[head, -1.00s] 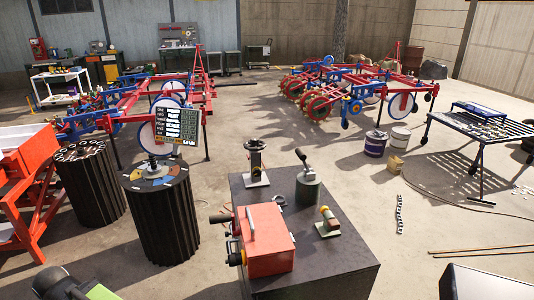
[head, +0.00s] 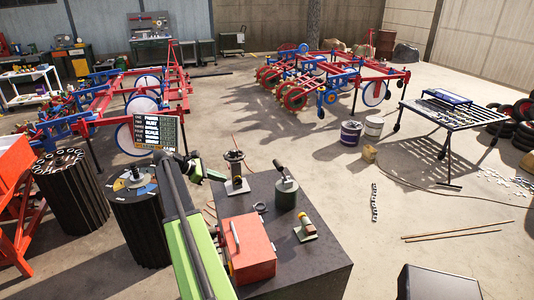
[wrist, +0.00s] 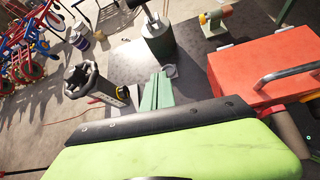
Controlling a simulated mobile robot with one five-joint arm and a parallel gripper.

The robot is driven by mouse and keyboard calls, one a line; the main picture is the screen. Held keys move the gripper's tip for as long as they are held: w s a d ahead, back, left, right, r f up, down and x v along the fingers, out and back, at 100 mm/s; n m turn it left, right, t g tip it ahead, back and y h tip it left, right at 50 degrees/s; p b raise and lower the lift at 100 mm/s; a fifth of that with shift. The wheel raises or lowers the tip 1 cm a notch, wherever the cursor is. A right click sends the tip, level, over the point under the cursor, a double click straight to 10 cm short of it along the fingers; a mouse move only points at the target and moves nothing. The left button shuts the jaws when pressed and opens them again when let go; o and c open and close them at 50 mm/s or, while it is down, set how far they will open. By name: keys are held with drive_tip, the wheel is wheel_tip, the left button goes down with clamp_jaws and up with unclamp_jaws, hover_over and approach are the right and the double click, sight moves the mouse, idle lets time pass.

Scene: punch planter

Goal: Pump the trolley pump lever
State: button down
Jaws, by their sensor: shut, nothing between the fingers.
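The pump (head: 285,192), a grey-green cylinder with a dark upright lever (head: 279,166), stands on the dark trolley top (head: 325,225). In the wrist view the pump (wrist: 157,40) is at the top middle, with part of its lever cut off by the frame edge. My gripper (head: 218,176) is in the air left of the pump, near the tall dark fixture. In the wrist view its two pale green fingers (wrist: 158,80) lie together, empty, pointing toward the pump. They appear apart from it and from the lever.
A red box with a handle (head: 250,248) sits on the trolley beside my arm. A tall dark fixture (head: 236,172) and a small green-and-orange part (head: 306,230) stand on it too. Two black ribbed drums (head: 70,195) are at the left.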

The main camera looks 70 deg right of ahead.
drive_tip(key=s+d+r+g, duration=0.2)
drive_tip(key=s+d+r, duration=0.25)
drive_tip(key=d, duration=0.25)
drive_tip(key=s+r+b+x, duration=0.1)
drive_tip(key=r+b+x, duration=0.1)
drive_tip(key=x, duration=1.1)
drive_tip(key=shift+s+n+b, duration=0.25)
drive_tip(key=shift+n+b, duration=0.15)
drive_tip(key=shift+b, duration=0.2)
drive_tip(key=shift+d, duration=0.15)
